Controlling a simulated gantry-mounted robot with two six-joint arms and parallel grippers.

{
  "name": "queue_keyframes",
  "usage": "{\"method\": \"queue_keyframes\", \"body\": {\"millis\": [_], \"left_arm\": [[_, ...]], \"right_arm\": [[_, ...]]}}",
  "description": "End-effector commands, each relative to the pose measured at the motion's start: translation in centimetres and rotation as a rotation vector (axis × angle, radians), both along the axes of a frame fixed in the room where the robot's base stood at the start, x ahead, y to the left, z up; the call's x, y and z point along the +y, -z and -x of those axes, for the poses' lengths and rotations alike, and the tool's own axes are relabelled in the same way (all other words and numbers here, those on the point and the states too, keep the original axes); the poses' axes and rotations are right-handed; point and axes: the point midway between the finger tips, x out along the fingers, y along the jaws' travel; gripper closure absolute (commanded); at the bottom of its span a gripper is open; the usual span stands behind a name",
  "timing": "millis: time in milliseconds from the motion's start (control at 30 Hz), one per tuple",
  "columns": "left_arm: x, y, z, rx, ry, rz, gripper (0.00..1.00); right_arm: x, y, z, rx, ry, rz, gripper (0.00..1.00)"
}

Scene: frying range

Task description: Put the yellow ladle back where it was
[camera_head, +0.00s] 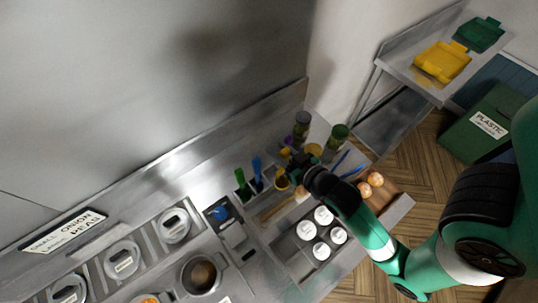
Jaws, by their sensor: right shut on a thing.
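My right arm reaches in from the right, and its dark gripper (294,168) is over the back of the counter beside the utensil holders. It is shut on the yellow ladle (282,182), whose yellow part shows just below and left of the jaws. The rest of the ladle is hidden by the gripper or too small to make out. A green-handled utensil (240,181) and a blue-handled utensil (257,168) stand upright in holders just left of the gripper. My left gripper is not in view.
Dark jars (302,122) and a green-topped jar (339,133) stand behind the gripper. Several white-lidded pots (323,215) sit in front. A metal pot (201,274) and several lidded containers (122,258) are at left. The steel wall rises behind.

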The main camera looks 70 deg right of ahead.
Motion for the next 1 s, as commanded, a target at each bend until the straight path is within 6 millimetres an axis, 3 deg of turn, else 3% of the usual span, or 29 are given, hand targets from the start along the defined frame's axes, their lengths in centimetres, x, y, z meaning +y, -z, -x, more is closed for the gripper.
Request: {"method": "queue_keyframes", "body": {"millis": [33,100,300,633,833,1000], "left_arm": [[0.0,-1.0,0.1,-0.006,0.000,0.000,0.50],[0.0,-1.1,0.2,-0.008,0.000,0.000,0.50],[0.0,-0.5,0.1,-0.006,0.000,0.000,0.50],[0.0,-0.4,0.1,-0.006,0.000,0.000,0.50],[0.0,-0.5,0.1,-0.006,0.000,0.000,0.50],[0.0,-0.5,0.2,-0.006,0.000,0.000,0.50]], "right_arm": [[-1.3,0.0,-1.0,-0.001,0.008,-0.001,1.00],[-2.6,1.2,-2.3,0.002,0.005,0.000,1.00],[-4.5,5.1,-4.3,0.003,0.001,-0.001,1.00],[-5.3,6.6,-5.2,0.002,0.000,0.000,1.00],[-5.5,9.6,-5.4,0.005,-0.002,-0.001,1.00],[-5.5,9.8,-5.4,0.001,-0.001,0.000,1.00]]}}
